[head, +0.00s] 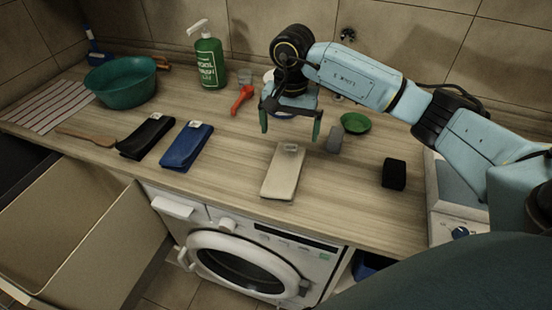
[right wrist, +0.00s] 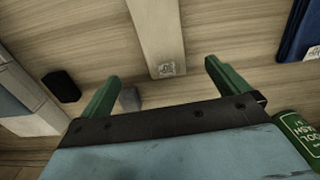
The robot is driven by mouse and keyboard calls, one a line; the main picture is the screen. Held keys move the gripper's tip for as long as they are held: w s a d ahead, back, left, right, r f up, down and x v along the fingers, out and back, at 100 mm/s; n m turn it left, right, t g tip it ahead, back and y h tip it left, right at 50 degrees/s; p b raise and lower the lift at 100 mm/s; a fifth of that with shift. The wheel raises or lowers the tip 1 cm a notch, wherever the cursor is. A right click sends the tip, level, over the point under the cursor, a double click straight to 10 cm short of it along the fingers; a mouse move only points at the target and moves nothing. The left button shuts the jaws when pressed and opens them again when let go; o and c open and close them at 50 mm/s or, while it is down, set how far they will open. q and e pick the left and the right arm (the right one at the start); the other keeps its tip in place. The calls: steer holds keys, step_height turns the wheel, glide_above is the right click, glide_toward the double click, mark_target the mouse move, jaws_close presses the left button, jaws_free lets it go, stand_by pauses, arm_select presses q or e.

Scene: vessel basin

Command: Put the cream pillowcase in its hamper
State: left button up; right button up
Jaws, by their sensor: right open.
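The cream pillowcase (head: 283,172) lies folded flat on the wooden counter, near its front edge above the washing machine. It also shows in the right wrist view (right wrist: 157,35), with a small printed label at one end. My right gripper (head: 291,124) is open and empty above the counter, behind the pillowcase and apart from it. In the right wrist view its green fingers (right wrist: 158,80) stand wide, with the pillowcase's label end between and beyond them. A beige hamper (head: 85,235) stands open at the lower left, beside a dark one (head: 20,165). My left gripper is out of view.
A blue folded cloth (head: 187,146) and a black one (head: 146,136) lie left of the pillowcase. A green bottle (head: 208,62), teal basin (head: 121,82), red tool (head: 242,99), grey block (head: 334,139), green bowl (head: 355,123) and black block (head: 394,174) also stand on the counter.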

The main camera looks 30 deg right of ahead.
glide_above(286, 163)
steer(key=f, duration=0.5)
steer(key=shift+s+d, duration=0.25)
steer(key=shift+d, duration=0.1)
steer(key=f, duration=0.1)
steer(key=f+p, duration=0.1)
steer(key=f, duration=0.1)
steer(key=shift+a, duration=0.2)
steer(key=shift+w+a+f, duration=0.1)
steer(key=shift+a+f, duration=0.05)
steer(key=shift+f, duration=0.5)
steer(key=shift+w+a+f, duration=0.1)
steer(key=shift+f, duration=1.05)
steer(key=c, duration=0.8)
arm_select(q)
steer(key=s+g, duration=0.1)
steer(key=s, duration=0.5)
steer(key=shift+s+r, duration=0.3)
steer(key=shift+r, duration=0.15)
arm_select(e)
steer(key=c, duration=0.5)
